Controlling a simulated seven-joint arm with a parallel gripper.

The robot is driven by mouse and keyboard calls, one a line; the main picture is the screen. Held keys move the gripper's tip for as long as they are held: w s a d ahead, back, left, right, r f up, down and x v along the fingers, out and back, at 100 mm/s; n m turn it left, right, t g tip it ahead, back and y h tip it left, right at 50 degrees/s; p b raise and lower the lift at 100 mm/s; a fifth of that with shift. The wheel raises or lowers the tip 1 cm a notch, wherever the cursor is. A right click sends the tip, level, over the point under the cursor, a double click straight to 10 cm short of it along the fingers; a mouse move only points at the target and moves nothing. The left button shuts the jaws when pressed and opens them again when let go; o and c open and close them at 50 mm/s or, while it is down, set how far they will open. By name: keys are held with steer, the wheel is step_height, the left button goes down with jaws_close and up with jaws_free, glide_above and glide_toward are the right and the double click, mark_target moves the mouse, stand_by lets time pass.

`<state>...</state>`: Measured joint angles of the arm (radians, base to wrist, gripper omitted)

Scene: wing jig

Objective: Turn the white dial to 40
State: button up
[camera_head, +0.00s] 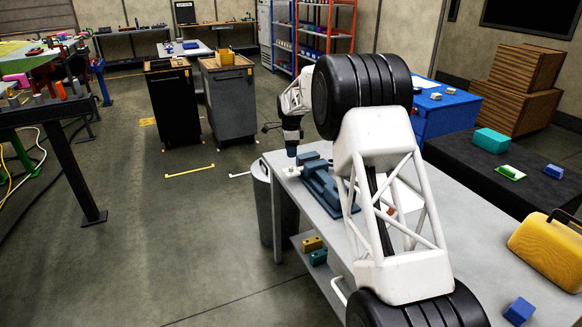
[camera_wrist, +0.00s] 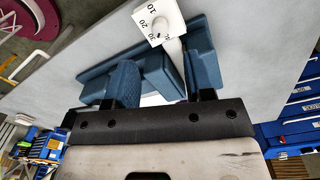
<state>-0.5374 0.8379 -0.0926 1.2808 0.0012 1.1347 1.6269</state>
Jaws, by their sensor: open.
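The white dial (camera_wrist: 158,20) is at the top middle of the wrist view, with 10, 20 and 30 readable on its face and a small dark-edged knob or pointer near its lower edge. I cannot tell its exact setting. In the head view the small white dial (camera_head: 291,172) lies at the table's left corner. My gripper (camera_wrist: 163,75) is open, with its blue-grey fingers apart below the dial in the wrist view. In the head view my gripper (camera_head: 291,151) hangs just above the dial. I see no contact with the dial, and a 40 mark is not visible.
A blue vise-like fixture (camera_head: 326,190) stands on the grey table (camera_head: 365,240), close to the right of the dial. A yellow case (camera_head: 548,250) and a blue block (camera_head: 519,311) sit at the table's near right. A bin (camera_head: 262,205) stands beside its left edge.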

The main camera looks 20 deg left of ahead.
mark_target(291, 169)
steer(key=shift+f, duration=0.1)
stand_by(0.3)
steer(key=shift+s+f, duration=0.1)
steer(key=shift+f, duration=3.7)
steer(key=shift+c, duration=0.2)
jaws_close()
steer(key=shift+r+n, duration=0.1)
steer(key=shift+n, duration=0.3)
steer(key=n, duration=0.8)
